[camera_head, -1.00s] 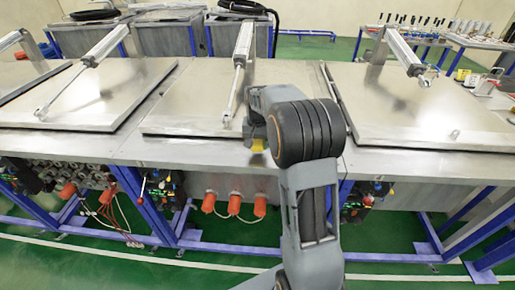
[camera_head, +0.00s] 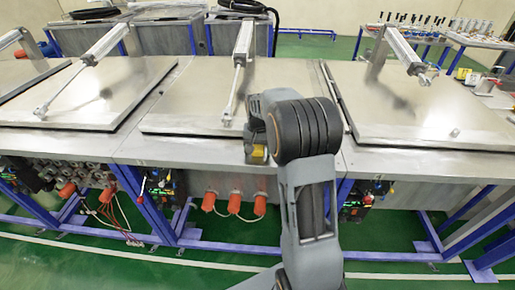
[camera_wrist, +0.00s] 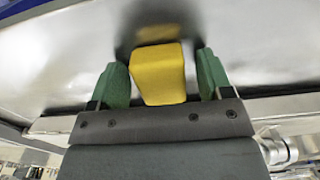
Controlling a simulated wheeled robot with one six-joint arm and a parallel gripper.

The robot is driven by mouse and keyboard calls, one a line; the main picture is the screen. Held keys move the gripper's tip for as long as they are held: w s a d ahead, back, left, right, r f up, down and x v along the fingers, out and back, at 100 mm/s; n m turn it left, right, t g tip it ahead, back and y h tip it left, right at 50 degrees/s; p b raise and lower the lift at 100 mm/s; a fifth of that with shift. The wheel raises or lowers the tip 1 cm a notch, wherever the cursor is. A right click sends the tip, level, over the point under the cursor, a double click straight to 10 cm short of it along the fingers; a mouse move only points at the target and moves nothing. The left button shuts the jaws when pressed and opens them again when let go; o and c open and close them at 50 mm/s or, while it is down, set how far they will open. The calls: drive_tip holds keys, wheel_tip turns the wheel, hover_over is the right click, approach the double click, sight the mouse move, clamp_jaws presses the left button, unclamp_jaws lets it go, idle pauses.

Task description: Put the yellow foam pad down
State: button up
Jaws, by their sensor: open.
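The yellow foam pad (camera_wrist: 158,74) is a small block between the two green fingers of my gripper (camera_wrist: 161,80) in the wrist view. My gripper is open, with a narrow gap on each side of the pad. The far end of the pad meets a dark reflection on the metal surface and seems to touch it. In the head view a small yellow patch of the pad (camera_head: 258,154) shows under my gripper (camera_head: 256,158), at the front of the middle bench. My arm hides part of this spot.
The middle metal lid (camera_head: 190,105) lies shut behind my gripper, with a pneumatic cylinder (camera_head: 242,45) above it. Similar lids lie to the left (camera_head: 100,90) and right (camera_head: 400,110). A strip of bare bench top (camera_head: 190,150) runs along the front. Orange connectors (camera_head: 234,203) hang below.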

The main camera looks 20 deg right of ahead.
sight(258, 147)
wheel_tip(258, 147, up, 12)
drive_tip(key=s+a+f+n+t, duration=0.1)
drive_tip(key=s+a, duration=0.4)
drive_tip(key=s, duration=0.5)
drive_tip(key=s+a+f+n+t, duration=0.2)
drive_tip(key=s+a+n, duration=0.3)
drive_tip(key=s, duration=0.6)
drive_tip(key=shift+s+a+f+t, duration=0.25)
drive_tip(key=shift+s+a+t, duration=0.1)
drive_tip(key=shift+t, duration=0.15)
